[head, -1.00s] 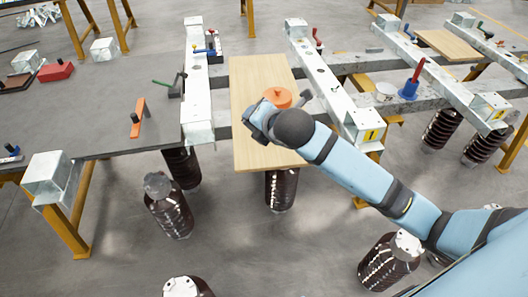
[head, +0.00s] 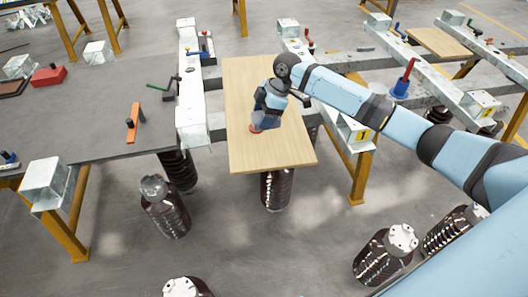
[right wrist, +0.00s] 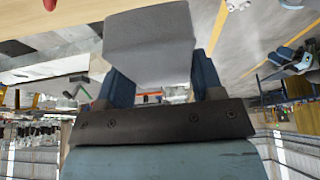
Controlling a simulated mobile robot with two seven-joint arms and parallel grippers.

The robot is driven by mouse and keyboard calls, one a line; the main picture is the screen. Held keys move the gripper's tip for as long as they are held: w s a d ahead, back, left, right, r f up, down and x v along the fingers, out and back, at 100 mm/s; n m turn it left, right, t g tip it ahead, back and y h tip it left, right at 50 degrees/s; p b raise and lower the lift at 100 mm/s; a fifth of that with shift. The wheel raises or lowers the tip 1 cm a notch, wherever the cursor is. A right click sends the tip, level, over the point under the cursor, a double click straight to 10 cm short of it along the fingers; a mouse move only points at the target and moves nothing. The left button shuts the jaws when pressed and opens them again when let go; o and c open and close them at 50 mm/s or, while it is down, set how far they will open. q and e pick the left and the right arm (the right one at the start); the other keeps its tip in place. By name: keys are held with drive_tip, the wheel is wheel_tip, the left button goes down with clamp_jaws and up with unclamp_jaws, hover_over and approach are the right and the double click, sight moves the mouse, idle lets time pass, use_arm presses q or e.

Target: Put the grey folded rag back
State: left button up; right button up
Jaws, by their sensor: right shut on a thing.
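The grey folded rag (right wrist: 150,45) shows in the right wrist view as a thick grey block between the two dark blue fingers of my right gripper (right wrist: 155,85). The gripper is shut on it. In the head view my right gripper (head: 264,118) points down over the pale wooden board (head: 275,150). There I cannot make out the rag apart from the gripper. My left gripper is not in view.
A small orange-red thing (head: 256,129) shows at the gripper's lower end, mostly hidden. Metal beams flank the board. A blue piece with a red handle (head: 403,82) stands on the right beams. The dark table (head: 90,125) holds an orange tool (head: 131,128). The board's front is bare.

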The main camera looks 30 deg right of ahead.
sight(259, 158)
wheel_tip(259, 158, down, 15)
drive_tip(key=shift+f+b, duration=0.2)
drive_tip(key=shift+b, duration=0.2)
drive_tip(key=o, duration=0.8)
drive_tip(key=shift+f, duration=0.1)
drive_tip(key=shift+o, duration=0.2)
